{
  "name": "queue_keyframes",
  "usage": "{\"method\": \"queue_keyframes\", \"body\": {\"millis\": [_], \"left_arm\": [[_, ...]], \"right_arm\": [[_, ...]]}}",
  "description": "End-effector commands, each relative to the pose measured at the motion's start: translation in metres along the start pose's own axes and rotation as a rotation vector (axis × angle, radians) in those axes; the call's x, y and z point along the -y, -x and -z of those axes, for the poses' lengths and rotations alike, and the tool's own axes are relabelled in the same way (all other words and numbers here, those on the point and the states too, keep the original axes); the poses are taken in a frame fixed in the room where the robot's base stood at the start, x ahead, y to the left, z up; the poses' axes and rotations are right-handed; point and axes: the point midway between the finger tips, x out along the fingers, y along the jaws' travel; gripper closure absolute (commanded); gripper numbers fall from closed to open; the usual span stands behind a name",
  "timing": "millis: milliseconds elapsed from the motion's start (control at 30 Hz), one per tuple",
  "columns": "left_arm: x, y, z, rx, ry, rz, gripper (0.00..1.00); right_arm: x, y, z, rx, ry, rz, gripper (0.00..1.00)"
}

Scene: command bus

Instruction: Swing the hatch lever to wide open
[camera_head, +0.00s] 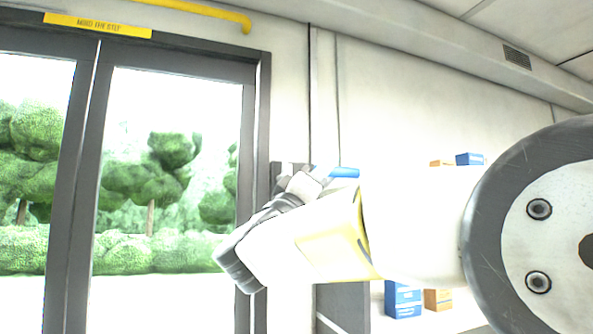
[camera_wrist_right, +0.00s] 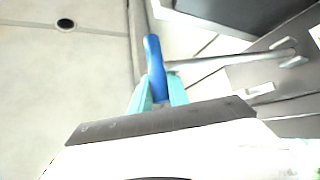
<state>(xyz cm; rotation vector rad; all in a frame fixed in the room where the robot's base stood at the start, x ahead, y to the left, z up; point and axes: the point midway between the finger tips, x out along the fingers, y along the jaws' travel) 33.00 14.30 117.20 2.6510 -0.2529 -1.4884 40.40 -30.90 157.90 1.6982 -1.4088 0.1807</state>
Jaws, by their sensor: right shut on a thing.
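The hatch lever shows its blue grip (camera_head: 344,173) just past my right gripper (camera_head: 318,173) in the head view. In the right wrist view, the blue grip (camera_wrist_right: 153,55) stands between the two teal fingertips (camera_wrist_right: 160,92), which are shut on it. A grey rod (camera_wrist_right: 225,59) runs from the grip to the right, towards a bracket on a grey panel. In the head view my wrist hides most of the lever and its mount. My left gripper is not in view.
A glazed double door (camera_head: 170,180) with dark frames stands at the left, under a yellow step sign (camera_head: 97,25) and a yellow rail (camera_head: 205,12). Blue boxes (camera_head: 403,298) and orange boxes (camera_head: 437,300) sit on shelves behind my right arm.

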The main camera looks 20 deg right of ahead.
Motion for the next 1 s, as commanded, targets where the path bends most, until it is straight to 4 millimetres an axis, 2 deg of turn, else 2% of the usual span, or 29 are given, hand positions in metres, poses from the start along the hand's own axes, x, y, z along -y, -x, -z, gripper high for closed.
{"method": "queue_keyframes", "body": {"millis": [33, 67, 100, 200, 633, 1000], "left_arm": [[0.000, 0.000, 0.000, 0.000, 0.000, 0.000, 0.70], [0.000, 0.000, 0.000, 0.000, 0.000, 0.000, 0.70], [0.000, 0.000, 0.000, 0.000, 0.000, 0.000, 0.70], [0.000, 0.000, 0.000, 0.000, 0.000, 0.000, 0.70], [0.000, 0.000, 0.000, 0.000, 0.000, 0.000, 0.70], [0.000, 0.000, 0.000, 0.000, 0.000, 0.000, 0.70]], "right_arm": [[0.004, 0.001, -0.013, 0.029, 0.019, 0.005, 1.00], [0.004, 0.001, -0.013, 0.029, 0.019, 0.005, 1.00], [0.004, 0.001, -0.013, 0.029, 0.019, 0.005, 0.73], [0.004, 0.001, -0.013, 0.030, 0.020, 0.005, 0.58], [0.006, 0.006, -0.012, 0.027, 0.023, 0.009, 0.58], [0.002, 0.065, -0.001, 0.005, 0.009, 0.000, 0.58]]}}
